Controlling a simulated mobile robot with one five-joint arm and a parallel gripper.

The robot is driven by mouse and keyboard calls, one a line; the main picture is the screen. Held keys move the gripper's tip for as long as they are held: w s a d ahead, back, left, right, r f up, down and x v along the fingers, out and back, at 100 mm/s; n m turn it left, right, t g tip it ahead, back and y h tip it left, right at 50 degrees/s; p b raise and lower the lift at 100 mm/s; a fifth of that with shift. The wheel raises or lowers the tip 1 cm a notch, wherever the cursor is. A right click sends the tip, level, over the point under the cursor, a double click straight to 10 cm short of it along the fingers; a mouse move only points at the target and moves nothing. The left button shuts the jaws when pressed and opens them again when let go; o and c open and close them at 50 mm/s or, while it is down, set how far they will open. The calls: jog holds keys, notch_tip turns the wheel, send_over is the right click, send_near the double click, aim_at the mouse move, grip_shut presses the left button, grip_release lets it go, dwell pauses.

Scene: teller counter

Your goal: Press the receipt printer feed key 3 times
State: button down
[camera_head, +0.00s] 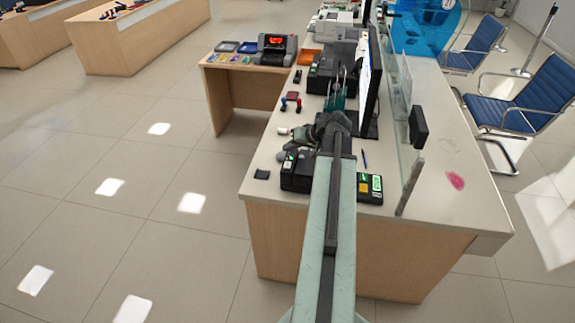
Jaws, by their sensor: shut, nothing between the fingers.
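My arm reaches forward over the counter. My gripper (338,82) is at its far end, shut and empty, pointing away. Behind it stands a black box-shaped machine (322,72) with a small green mark on its left side; it may be the receipt printer. Whether the fingertips touch it cannot be told. A second black device (296,172) with green marks lies at the near end of the counter, and my arm hides its middle; a part with yellow and green labels (369,188) shows right of the arm. I cannot make out which mark is the feed key.
A monitor (371,80) and glass screen (401,110) stand right of my gripper. A red item (292,97) and small objects lie on its left. A side desk (228,66) holds trays and a machine (276,47). Floor (130,190) on the left is clear.

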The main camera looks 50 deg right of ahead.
jog(key=shift+r, duration=0.1)
dwell(0.7)
notch_tip(320, 180, up, 4)
jog(key=p, duration=0.4)
send_over(290, 166)
jog(key=shift+w+f, duration=0.1)
jog(key=shift+f, duration=0.1)
jog(key=shift+f, duration=0.15)
notch_tip(290, 166, down, 8)
jog(key=b, duration=0.9)
jog(key=shift+f, duration=0.25)
dwell(0.9)
jog(key=shift+f+b, duration=0.4)
jog(key=shift+f, duration=0.05)
